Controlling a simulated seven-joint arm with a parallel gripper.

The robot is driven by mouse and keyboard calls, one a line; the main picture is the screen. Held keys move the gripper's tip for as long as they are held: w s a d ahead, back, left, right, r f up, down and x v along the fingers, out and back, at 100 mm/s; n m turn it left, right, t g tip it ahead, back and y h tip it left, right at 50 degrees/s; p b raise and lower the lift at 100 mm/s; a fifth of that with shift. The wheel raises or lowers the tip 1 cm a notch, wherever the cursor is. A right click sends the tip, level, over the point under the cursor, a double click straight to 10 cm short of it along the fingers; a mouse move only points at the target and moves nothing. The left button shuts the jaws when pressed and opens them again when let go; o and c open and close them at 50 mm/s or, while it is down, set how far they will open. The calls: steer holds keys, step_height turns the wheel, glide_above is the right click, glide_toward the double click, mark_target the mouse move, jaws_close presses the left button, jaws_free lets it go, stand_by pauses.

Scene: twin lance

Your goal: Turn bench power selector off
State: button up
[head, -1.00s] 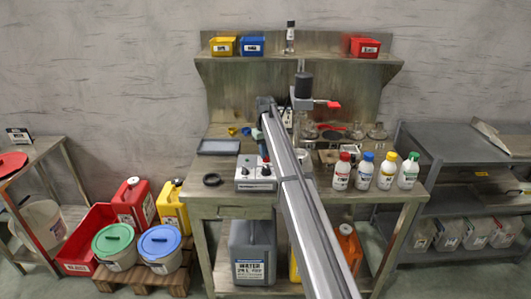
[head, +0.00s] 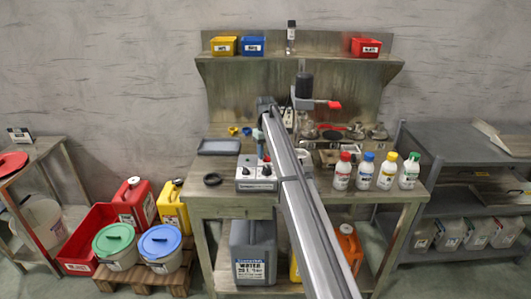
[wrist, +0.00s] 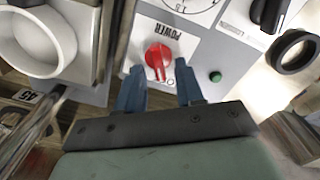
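The bench power selector is a red knob (wrist: 158,58) under the label POWER on a grey control box (wrist: 205,55). In the wrist view its pointer end faces down toward my gripper. My gripper (wrist: 160,75) is open, with one blue finger to each side of the knob's lower end. I cannot tell whether either finger touches it. In the head view the control box (head: 256,184) sits near the front of the bench, left of my arm. My gripper there is small and mostly hidden by the arm.
A green button (wrist: 215,76) sits right of the knob. A black ring (head: 212,180) lies left of the box. Several capped bottles (head: 365,172) stand to the right on the bench (head: 395,198). A grey tray (head: 219,147) lies behind the box.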

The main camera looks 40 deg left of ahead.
step_height(320, 180, up, 14)
stand_by(0.8)
steer(key=shift+f, duration=0.1)
stand_by(0.4)
